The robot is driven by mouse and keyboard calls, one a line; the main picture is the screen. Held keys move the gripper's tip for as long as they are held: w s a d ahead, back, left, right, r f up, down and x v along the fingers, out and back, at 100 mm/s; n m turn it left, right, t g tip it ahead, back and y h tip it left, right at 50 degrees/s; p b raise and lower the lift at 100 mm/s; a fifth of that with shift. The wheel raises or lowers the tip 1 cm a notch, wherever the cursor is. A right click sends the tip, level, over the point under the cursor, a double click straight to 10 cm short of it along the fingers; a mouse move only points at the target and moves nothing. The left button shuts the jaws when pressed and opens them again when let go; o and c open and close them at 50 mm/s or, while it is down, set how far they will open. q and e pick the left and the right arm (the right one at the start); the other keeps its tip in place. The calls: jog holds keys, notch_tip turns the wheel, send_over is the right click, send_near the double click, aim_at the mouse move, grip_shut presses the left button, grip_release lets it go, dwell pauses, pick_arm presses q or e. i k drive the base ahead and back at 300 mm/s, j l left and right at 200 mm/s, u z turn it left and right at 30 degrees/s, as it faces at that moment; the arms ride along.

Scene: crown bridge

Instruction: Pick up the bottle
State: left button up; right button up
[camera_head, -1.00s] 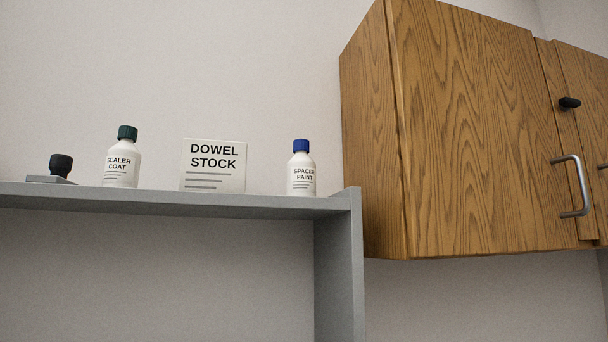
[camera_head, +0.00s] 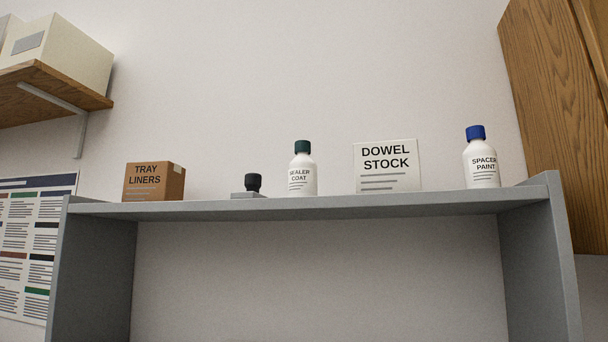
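Two white bottles stand upright on the grey shelf (camera_head: 320,206) in the head view. The sealer coat bottle (camera_head: 302,172) has a dark green cap and stands near the middle. The spacer paint bottle (camera_head: 482,160) has a blue cap and stands near the right end. The task line does not say which bottle is meant. Neither of my grippers is in view.
A white dowel stock box (camera_head: 387,165) stands between the bottles. A small black-knobbed item (camera_head: 253,186) and a brown tray liners box (camera_head: 153,182) stand to the left. A wooden cabinet (camera_head: 548,110) is at right, a wall shelf (camera_head: 55,88) with a box at upper left.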

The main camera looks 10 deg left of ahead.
aim_at(302, 181)
jog(key=k+j+u, duration=0.1)
jog(key=j+u, duration=0.25)
jog(key=k+j+u, duration=0.1)
jog(key=j+u, duration=0.6)
jog(key=k+l, duration=0.05)
jog(key=l, duration=0.05)
